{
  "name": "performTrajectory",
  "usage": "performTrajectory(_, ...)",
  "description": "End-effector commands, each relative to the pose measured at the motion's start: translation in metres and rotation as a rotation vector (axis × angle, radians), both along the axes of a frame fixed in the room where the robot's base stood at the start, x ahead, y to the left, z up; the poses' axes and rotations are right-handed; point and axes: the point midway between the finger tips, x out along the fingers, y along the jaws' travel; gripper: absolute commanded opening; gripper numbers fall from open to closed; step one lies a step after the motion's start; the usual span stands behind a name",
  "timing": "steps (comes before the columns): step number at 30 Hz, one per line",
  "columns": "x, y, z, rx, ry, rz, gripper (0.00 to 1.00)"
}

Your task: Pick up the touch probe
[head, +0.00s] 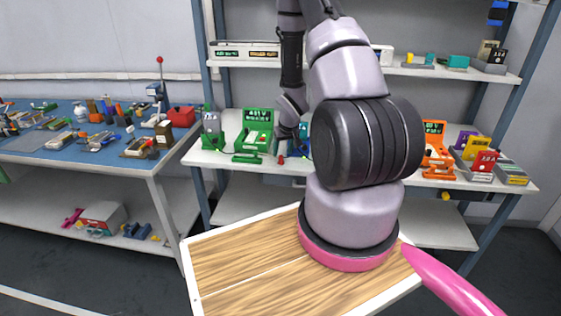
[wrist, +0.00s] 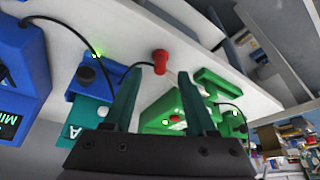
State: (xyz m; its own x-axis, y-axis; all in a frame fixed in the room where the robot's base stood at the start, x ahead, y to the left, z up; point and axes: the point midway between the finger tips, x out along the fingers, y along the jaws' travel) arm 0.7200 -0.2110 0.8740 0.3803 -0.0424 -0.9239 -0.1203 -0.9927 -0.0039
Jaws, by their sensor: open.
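A small red knobbed piece (wrist: 160,60) stands on the white shelf, with a black cable running from it towards a blue device; it may be the touch probe, but I cannot tell for sure. It also shows as a small red spot in the head view (head: 281,160). My gripper (wrist: 159,74) is open, with its two teal fingers apart. In the wrist view the red piece appears between and just beyond the fingertips; I see no contact. In the head view my gripper (head: 287,146) is over the shelf, partly hidden by my arm.
Green devices (wrist: 165,112) and a blue device (wrist: 92,75) stand close to the fingers. An orange device (head: 437,150) is farther right on the shelf (head: 235,168). A blue-topped bench (head: 60,140) with many tools is at left.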

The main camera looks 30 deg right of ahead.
Motion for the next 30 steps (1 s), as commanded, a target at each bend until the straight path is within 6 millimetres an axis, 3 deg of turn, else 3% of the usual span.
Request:
performTrajectory(6,0.013,0.0,-0.026,0.0,0.001,0.001,0.57)
performTrajectory(14,0.014,-0.001,-0.029,0.0,0.0,0.0,0.57)
performTrajectory(15,0.014,0.0,-0.029,0.0,0.0,0.0,0.49)
performTrajectory(19,0.014,0.0,-0.029,0.0,0.0,0.0,0.0)
performTrajectory(30,0.014,-0.001,-0.027,0.0,-0.001,0.0,0.0)
